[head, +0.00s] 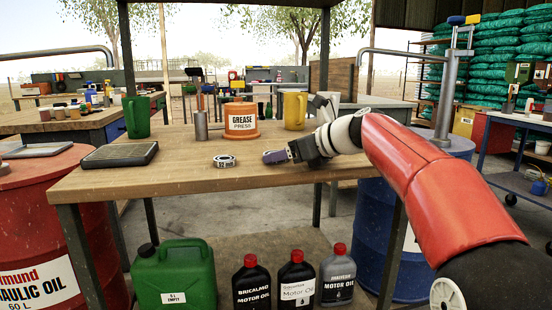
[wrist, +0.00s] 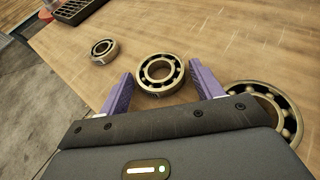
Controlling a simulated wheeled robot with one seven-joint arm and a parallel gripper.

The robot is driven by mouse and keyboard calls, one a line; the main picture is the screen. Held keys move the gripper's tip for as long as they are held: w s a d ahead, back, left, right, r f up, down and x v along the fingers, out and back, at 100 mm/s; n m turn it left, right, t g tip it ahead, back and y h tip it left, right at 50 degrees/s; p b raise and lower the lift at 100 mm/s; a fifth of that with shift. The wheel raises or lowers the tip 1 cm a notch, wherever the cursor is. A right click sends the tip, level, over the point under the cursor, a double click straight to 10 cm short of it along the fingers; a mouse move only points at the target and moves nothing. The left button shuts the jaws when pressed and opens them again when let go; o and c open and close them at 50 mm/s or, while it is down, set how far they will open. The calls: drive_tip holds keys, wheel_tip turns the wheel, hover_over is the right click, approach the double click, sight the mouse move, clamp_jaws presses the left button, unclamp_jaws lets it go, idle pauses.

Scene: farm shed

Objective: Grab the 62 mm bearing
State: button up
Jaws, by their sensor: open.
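Three steel bearings lie flat on the wooden workbench (head: 185,180), seen in the wrist view. A middle-sized bearing (wrist: 160,73) sits between the tips of my open purple fingers (wrist: 162,78); whether they touch it I cannot tell. A smaller bearing (wrist: 103,50) lies beyond, to the left. A larger bearing (wrist: 262,104) is partly hidden by my gripper at the right. In the head view, my gripper (head: 270,157) is low over the bench, right of a labelled bearing (head: 223,160) whose first digit is unclear. No readable 62 mm mark shows in the wrist view.
A dark tray (head: 119,154) lies at the bench's left. A green jug (head: 137,117), an orange grease tub (head: 241,121) and a yellow jug (head: 294,110) stand along the back. The front edge between tray and bearing is clear.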

drive_tip(key=shift+c, duration=0.3)
drive_tip(key=c, duration=0.8)
drive_tip(key=shift+r, duration=0.1)
